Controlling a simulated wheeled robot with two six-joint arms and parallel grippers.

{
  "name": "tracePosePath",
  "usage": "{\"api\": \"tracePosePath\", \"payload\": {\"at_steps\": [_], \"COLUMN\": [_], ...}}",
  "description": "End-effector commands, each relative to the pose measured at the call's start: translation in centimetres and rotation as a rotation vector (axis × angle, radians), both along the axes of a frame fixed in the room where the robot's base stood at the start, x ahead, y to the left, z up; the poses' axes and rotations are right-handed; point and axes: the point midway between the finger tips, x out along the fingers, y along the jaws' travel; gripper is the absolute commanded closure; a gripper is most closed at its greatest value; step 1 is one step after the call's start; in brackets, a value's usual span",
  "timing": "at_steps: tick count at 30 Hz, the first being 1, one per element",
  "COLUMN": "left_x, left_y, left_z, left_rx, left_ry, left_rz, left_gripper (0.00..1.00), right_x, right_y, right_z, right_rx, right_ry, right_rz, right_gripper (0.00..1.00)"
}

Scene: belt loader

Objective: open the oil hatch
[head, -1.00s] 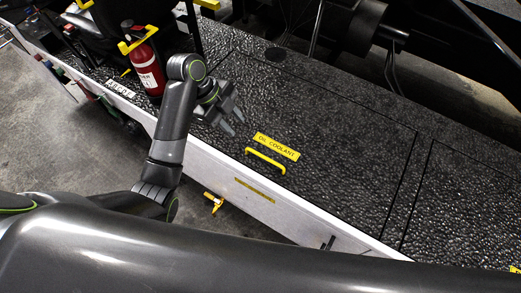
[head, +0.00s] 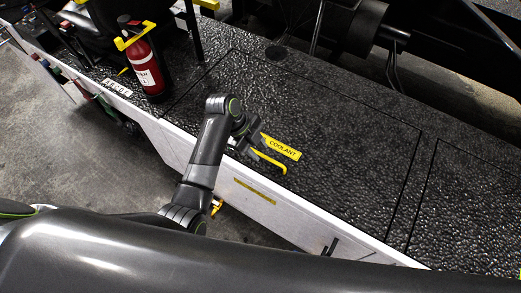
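The oil hatch (head: 350,150) is a dark, rough-textured panel set flush in the loader deck, with thin seams around it, and it lies closed. A yellow bar handle (head: 272,164) is fixed near the hatch's front edge. My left gripper (head: 262,148) is over the left end of the handle and label. Its fingers look parted, and I cannot tell whether they touch the handle. My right gripper is not in view.
A red fire extinguisher (head: 146,68) with a yellow bracket stands on the deck at the upper left. The deck's white side panel (head: 225,188) runs along the front. Dark machinery and bars are behind the deck.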

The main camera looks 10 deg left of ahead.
Motion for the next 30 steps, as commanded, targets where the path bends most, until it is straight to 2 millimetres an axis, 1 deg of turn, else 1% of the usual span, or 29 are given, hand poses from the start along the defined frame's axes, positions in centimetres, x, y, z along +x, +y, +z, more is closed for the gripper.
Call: {"api": "tracePosePath", "payload": {"at_steps": [3,6,16,17,24,30], "left_x": [0.0,0.0,0.1,0.1,0.1,0.1], "left_y": [-0.6,-0.8,-0.9,-0.9,-0.9,-0.9], "left_z": [-1.2,-1.8,-2.1,-2.1,-2.1,-2.1], "left_rx": [-0.001,0.000,0.000,0.000,0.000,0.000], "left_ry": [0.001,0.000,-0.001,-0.001,0.000,0.000], "left_rz": [0.002,0.001,0.001,0.001,0.001,0.001], "left_gripper": [0.67,0.67,0.67,0.69,1.00,1.00], "right_x": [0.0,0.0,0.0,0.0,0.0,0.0], "right_y": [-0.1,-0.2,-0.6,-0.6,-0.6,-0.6], "right_z": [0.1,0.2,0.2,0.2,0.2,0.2], "right_rx": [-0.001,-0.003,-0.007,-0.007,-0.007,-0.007], "right_ry": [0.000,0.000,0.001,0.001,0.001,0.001], "right_rz": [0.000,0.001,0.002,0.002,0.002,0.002], "right_gripper": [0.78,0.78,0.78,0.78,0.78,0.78]}}
